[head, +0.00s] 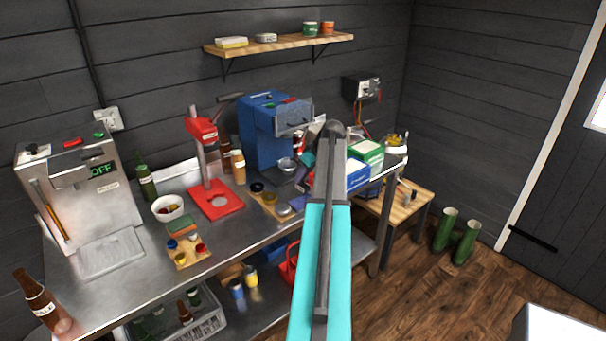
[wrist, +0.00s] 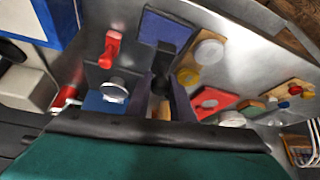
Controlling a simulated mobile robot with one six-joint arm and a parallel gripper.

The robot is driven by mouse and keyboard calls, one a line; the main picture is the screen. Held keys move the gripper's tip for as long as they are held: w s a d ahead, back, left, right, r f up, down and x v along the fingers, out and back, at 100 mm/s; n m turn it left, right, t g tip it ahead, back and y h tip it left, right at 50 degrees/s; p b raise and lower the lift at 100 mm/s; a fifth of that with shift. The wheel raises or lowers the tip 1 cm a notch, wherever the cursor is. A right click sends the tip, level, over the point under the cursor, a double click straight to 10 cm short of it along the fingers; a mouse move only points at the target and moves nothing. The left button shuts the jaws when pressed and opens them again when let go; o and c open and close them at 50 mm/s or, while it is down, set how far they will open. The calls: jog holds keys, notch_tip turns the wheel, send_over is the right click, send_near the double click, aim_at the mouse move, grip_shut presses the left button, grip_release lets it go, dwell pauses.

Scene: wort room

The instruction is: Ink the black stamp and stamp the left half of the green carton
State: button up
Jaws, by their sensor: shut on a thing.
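In the wrist view my gripper (wrist: 162,98) is shut on the black stamp (wrist: 163,62), which stands between the two fingers. A flat dark blue-purple piece (wrist: 165,28) lies just beyond the stamp; I cannot tell whether they touch. Beside it is a wooden tray (wrist: 187,64) with round white and yellow tops, also seen in the head view (head: 262,208). The green carton (head: 366,153) stands at the right end of the steel bench, behind a blue and white carton (head: 357,175). In the head view my arm hides the gripper and stamp.
The steel bench (head: 120,295) holds a blue machine (head: 262,130), a red bottle capper (head: 215,200), a grey OFF machine (head: 80,195) and a small tray of coloured caps (head: 188,260). A wooden side table (head: 410,203) stands at right.

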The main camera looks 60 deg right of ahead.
aim_at(304, 184)
jog(key=shift+f+b, duration=0.55)
jog(key=shift+f, duration=1.8)
jog(key=shift+f+b, duration=0.35)
jog(key=shift+f, duration=0.2)
dwell(0.4)
jog(key=shift+r, duration=0.2)
jog(key=shift+r+p, duration=1.05)
jog(key=shift+r, duration=2.3)
jog(key=shift+a, duration=0.1)
jog(key=w+a+b, duration=0.1)
jog(key=w+a, duration=0.5)
jog(key=a, duration=0.4)
jog(key=w+a+b, duration=0.2)
jog(key=w+a, duration=0.4)
jog(key=a, duration=0.5)
jog(key=w+a+b, duration=0.1)
jog(key=w+a, duration=0.6)
jog(key=a, duration=0.3)
jog(key=w+a+r+n+b, duration=0.1)
jog(key=a+b, duration=0.3)
jog(key=a, duration=2.7)
jog(key=shift+w+y, duration=0.3)
jog(key=shift+y, duration=0.1)
